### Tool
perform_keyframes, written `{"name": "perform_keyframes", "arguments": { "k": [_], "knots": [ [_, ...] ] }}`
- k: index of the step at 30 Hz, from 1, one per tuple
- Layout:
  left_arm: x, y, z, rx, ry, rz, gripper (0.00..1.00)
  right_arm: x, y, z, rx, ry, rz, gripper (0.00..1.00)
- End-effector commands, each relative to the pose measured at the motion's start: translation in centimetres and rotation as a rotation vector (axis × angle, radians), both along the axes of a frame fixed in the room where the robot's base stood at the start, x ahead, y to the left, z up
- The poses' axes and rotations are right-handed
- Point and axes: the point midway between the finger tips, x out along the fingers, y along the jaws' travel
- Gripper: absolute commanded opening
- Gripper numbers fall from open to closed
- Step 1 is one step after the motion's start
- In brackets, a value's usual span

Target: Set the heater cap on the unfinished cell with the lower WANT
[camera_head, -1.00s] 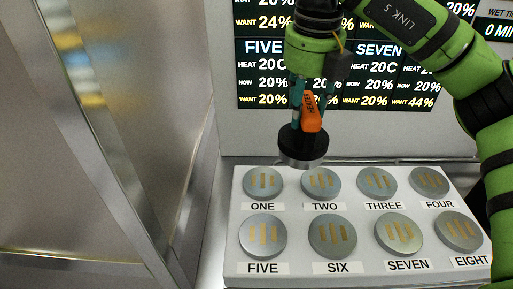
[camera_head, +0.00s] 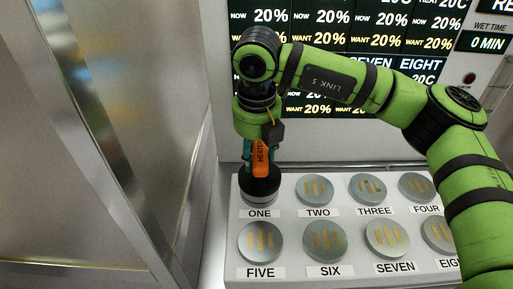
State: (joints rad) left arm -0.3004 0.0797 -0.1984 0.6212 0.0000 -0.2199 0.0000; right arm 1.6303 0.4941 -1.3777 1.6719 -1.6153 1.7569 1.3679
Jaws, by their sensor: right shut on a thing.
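My right gripper (camera_head: 260,155) is shut on the orange handle of the heater cap (camera_head: 260,188), which is marked HEATER and has a round black body. The cap is upright over cell ONE, covering most of it; I cannot tell whether it rests on the cell. Cells TWO (camera_head: 314,188), THREE (camera_head: 367,188), FOUR (camera_head: 416,186), FIVE (camera_head: 260,241), SIX (camera_head: 325,240), SEVEN (camera_head: 386,238) and EIGHT (camera_head: 439,234) are bare grey discs with gold strips. My right arm hides part of EIGHT. The display (camera_head: 345,60) shows NOW and WANT values, partly hidden by my arm. My left gripper is not in view.
The cells sit in two rows on a white block (camera_head: 300,278) with printed labels. A metal wall (camera_head: 120,150) stands close on the left. A WET TIME panel reading 0 MIN (camera_head: 488,42) is at the upper right.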

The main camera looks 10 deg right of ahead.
Motion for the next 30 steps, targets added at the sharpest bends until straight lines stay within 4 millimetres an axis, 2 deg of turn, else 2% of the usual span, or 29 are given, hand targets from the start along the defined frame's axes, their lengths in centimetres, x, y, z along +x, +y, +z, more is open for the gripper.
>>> {"name": "perform_keyframes", "arguments": {
  "k": [6, 7, 8, 9, 18, 21, 23, 26, 30],
  "knots": [
    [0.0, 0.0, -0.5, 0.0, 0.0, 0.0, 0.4, 0.0, 0.0, -0.2, 0.001, -0.003, 0.0, 0.0],
    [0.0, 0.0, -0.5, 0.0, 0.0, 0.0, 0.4, 0.0, 0.0, -0.3, 0.0, 0.0, 0.0, 0.49],
    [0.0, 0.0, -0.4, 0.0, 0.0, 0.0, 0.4, 0.0, 0.0, -0.2, 0.0, 0.0, 0.0, 0.61],
    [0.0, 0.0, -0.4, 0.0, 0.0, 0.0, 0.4, 0.0, 0.0, -0.2, -0.001, 0.0, 0.0, 0.69],
    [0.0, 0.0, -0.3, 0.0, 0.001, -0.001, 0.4, 0.0, 0.0, -0.2, -0.001, 0.0, 0.0, 0.69],
    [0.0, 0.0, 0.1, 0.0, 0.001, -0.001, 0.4, 0.0, 0.0, 0.2, -0.001, 0.0, 0.0, 0.69],
    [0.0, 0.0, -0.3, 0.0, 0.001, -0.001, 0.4, 0.0, 0.0, 0.6, 0.0, -0.003, -0.001, 0.69],
    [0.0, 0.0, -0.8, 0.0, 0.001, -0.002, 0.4, -0.2, 0.1, 2.1, 0.001, -0.005, 0.0, 0.69],
    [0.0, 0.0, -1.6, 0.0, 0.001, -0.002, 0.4, -0.5, 0.1, 5.2, 0.001, -0.006, -0.001, 0.69]
  ]
}}
